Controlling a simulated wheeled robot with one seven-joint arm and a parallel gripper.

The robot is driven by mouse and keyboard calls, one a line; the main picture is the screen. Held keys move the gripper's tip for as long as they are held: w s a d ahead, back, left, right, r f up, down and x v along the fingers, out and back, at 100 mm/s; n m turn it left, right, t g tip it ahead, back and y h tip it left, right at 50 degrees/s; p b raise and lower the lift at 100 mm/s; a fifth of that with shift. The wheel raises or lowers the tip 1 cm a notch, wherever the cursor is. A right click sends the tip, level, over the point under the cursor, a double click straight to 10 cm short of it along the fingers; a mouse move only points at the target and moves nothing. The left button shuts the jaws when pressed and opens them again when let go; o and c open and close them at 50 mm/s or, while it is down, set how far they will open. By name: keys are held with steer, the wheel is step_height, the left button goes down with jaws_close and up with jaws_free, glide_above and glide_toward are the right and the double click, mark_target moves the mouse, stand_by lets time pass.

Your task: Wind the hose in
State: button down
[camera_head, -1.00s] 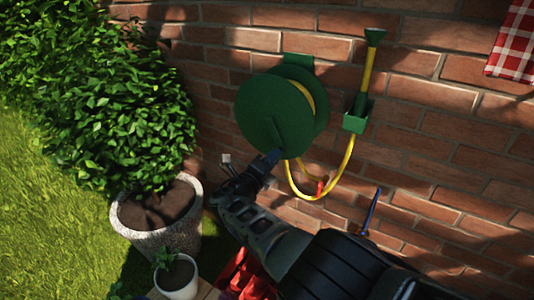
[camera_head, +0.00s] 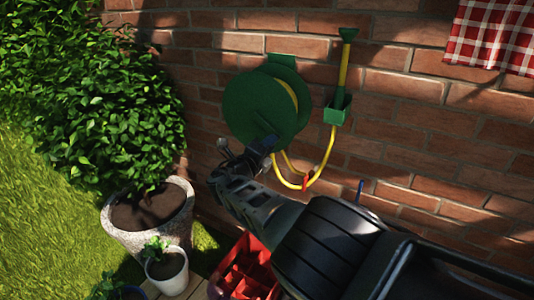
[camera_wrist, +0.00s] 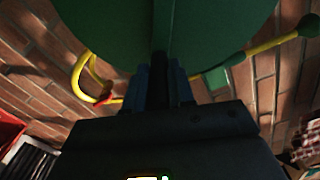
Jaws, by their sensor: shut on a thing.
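The green hose reel (camera_head: 255,103) is mounted on the brick wall, with yellow hose on its drum. The yellow hose (camera_head: 327,153) hangs in a short loop below the reel and rises to a green holder (camera_head: 337,110), where the green-ended nozzle (camera_head: 347,36) stands upright. A red piece (camera_head: 306,181) sits on the loop's low part. My gripper (camera_head: 264,146) is at the lower front face of the reel. In the wrist view my gripper (camera_wrist: 166,88) is shut on a dark upright bar, seemingly the reel's crank handle; its grip is partly hidden.
A leafy bush in a stone pot (camera_head: 150,215) stands at left, with a small white pot (camera_head: 167,270) in front. A red crate (camera_head: 245,270) is below my arm. A checked cloth (camera_head: 492,38) hangs at upper right.

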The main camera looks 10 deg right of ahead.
steer(key=r+p, duration=0.2)
steer(key=shift+s+d+r, duration=0.1)
steer(key=shift+d+r, duration=0.1)
steer(key=shift+r, duration=0.1)
steer(key=shift+s+d+r+n+p, duration=0.1)
steer(key=shift+r+n+p, duration=0.25)
steer(key=shift+p, duration=0.35)
steer(key=shift+s+d+r+n+p, duration=0.15)
steer(key=shift+r+n+p, duration=0.45)
steer(key=shift+n, duration=0.4)
steer(key=shift+d+r+n+p, duration=0.1)
steer(key=shift+r+n+p, duration=0.25)
steer(key=shift+n+p, duration=0.45)
steer(key=shift+f+n, duration=0.1)
steer(key=shift+n, duration=0.15)
steer(key=c, duration=1)
jaws_free()
steer(key=shift+s, duration=0.15)
